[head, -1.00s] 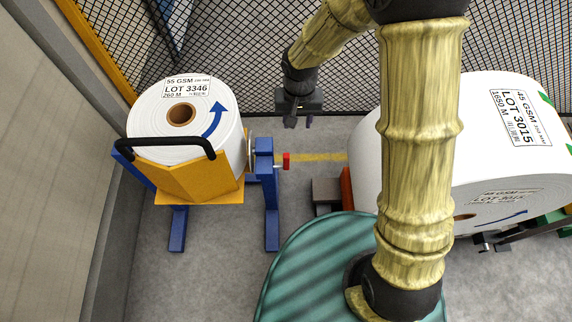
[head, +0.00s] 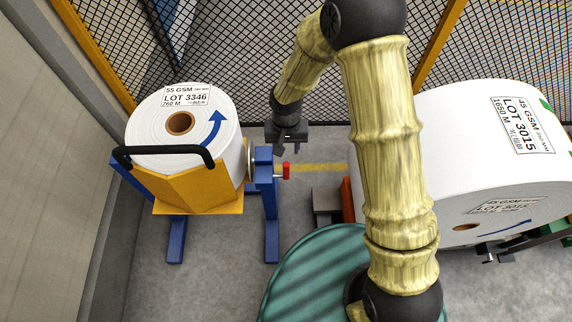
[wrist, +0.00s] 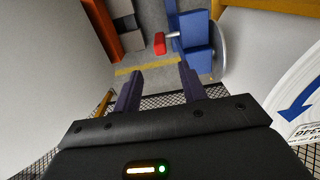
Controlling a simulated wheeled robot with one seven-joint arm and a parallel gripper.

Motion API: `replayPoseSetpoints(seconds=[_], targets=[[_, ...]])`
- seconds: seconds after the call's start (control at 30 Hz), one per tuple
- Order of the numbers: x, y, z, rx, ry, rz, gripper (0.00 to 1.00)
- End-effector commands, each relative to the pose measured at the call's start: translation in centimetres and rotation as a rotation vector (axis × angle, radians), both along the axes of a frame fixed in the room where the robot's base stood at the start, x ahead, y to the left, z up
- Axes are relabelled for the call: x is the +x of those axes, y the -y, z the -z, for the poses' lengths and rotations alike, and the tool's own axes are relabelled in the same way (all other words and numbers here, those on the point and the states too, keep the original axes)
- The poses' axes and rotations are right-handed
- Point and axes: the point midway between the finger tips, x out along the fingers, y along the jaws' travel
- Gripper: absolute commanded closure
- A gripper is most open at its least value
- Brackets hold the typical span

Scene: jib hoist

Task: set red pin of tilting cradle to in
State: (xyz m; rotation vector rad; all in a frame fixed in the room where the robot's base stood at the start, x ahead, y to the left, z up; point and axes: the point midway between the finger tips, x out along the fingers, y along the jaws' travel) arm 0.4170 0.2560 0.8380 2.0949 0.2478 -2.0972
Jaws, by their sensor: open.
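The tilting cradle (head: 187,190) is a yellow trough on blue legs at the left of the head view, holding a white roll. The red pin (head: 286,171) sticks out on the right side of the cradle's blue post (head: 264,175). In the wrist view the red pin (wrist: 159,43) is at the upper middle, beside the blue post (wrist: 192,40), with a short pale shaft between them. My gripper (head: 288,148) is just behind and above the pin in the head view. In the wrist view its two dark fingers (wrist: 160,84) are apart and empty, with the pin beyond them.
A large white roll (head: 420,150) stands to the right, with an orange and grey block (head: 328,200) near it. Mesh fencing (head: 230,60) closes the back, and a grey wall (head: 60,160) the left. Open floor with a yellow line lies between cradle and large roll.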

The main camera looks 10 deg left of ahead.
Motion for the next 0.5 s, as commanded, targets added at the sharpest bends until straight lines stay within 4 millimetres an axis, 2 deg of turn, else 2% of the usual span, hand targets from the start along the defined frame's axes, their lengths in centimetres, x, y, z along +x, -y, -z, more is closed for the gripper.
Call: replayPoseSetpoints(seconds=[0.1, 0.5], targets=[[-0.1, 0.0, 2.2, -0.002, -0.003, -0.001, 0.58], [-0.1, 0.0, 8.9, -0.001, -0.002, -0.001, 0.58]])
